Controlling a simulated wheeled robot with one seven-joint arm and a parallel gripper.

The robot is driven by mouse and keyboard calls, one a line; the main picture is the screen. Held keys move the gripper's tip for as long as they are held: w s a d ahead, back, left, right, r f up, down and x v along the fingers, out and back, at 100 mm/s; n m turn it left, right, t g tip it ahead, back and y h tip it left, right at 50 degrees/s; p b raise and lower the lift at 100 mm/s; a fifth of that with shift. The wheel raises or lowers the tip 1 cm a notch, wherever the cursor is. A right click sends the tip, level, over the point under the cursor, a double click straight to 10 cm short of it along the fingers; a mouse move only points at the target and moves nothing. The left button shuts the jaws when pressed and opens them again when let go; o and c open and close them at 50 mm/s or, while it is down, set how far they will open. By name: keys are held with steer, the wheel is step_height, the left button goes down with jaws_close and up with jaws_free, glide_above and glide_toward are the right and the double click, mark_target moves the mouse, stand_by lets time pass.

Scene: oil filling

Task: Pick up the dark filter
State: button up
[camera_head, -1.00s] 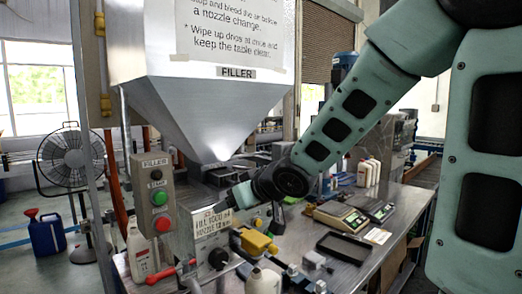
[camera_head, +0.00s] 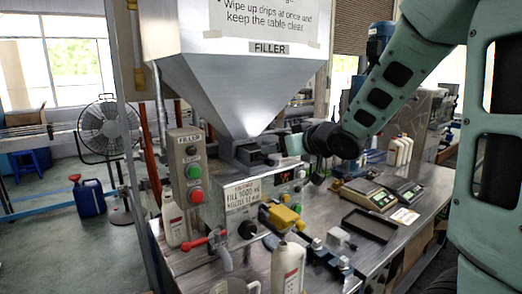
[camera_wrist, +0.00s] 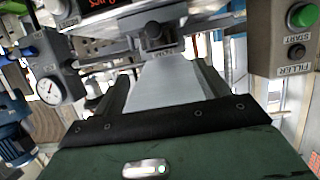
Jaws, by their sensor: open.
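I cannot pick out the dark filter with certainty in either view. A small dark piece (camera_head: 318,178) shows below my wrist in the head view, but I cannot tell what it is. My gripper (camera_wrist: 165,88) is open, its two dark fingers reaching forward in the wrist view, with a pale grey surface showing between them. In the head view, my gripper's pale green body (camera_head: 294,144) is beside the lower end of the hopper, and its fingers are hard to make out.
Yellow parts (camera_head: 285,217), a white bottle (camera_head: 288,268), a black tray (camera_head: 370,225) and scales (camera_head: 368,194) stand on the metal table. A gauge (camera_wrist: 48,88) shows left of my gripper.

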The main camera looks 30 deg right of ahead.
mark_target(259, 150)
steer(key=p+x, duration=0.3)
steer(key=x, duration=1.1)
steer(key=c, duration=0.9)
steer(key=shift+s, duration=0.2)
